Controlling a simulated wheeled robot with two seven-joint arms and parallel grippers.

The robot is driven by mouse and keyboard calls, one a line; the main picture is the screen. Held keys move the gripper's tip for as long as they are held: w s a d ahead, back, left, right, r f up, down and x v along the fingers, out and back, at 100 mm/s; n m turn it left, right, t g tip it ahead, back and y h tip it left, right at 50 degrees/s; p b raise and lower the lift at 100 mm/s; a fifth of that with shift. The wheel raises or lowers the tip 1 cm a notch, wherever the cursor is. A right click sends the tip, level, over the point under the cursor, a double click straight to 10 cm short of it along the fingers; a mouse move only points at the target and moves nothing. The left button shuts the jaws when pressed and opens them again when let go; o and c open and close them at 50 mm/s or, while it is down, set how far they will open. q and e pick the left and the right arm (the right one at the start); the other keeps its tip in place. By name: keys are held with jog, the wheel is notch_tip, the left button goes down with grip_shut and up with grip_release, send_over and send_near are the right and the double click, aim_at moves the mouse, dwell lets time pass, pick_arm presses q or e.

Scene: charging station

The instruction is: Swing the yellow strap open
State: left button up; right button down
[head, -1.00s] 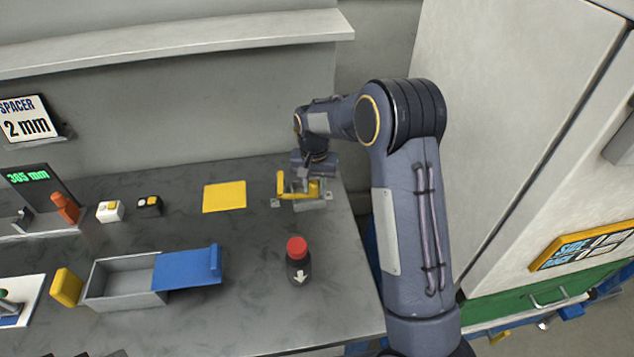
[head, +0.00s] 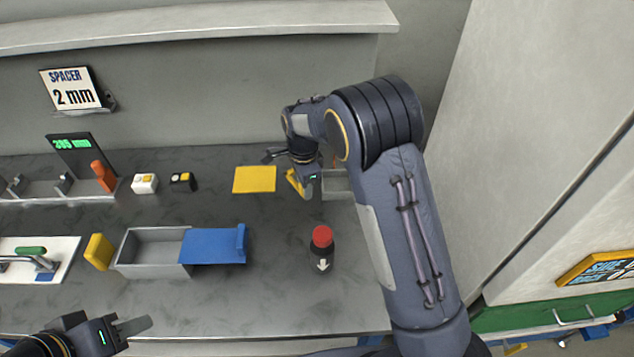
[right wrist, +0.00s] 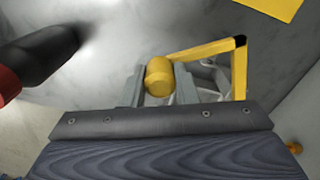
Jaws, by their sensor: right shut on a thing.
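The yellow strap (head: 295,184) shows at the left side of a small grey holder (head: 336,186) at the back right of the bench. In the right wrist view the strap is a bent yellow bar (right wrist: 205,48) with a round yellow knob (right wrist: 159,74) at one end. My right gripper (head: 304,188) is at the strap; in the wrist view its two grey fingers (right wrist: 160,92) are shut on the knob. The arm and gripper partly hide the strap and holder. My left gripper (head: 135,326) is low at the left front, with its jaw gap unclear.
A grey box (head: 150,262) with a blue lid (head: 213,246) is at centre left. A tall cabinet (head: 540,150) stands at right.

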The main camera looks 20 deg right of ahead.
jog(key=shift+w+a+m+p, duration=0.15)
jog(key=shift+w+a+m, duration=0.25)
jog(key=shift+a+m, duration=0.2)
jog(key=shift+w+a+m+p, duration=0.15)
jog(key=shift+w+a+m, duration=0.2)
jog(key=shift+a+m, duration=0.25)
jog(key=c, duration=1.1)
grip_release()
jog(key=shift+c, duration=0.2)
notch_tip(320, 180, up, 8)
jog(key=b, duration=0.1)
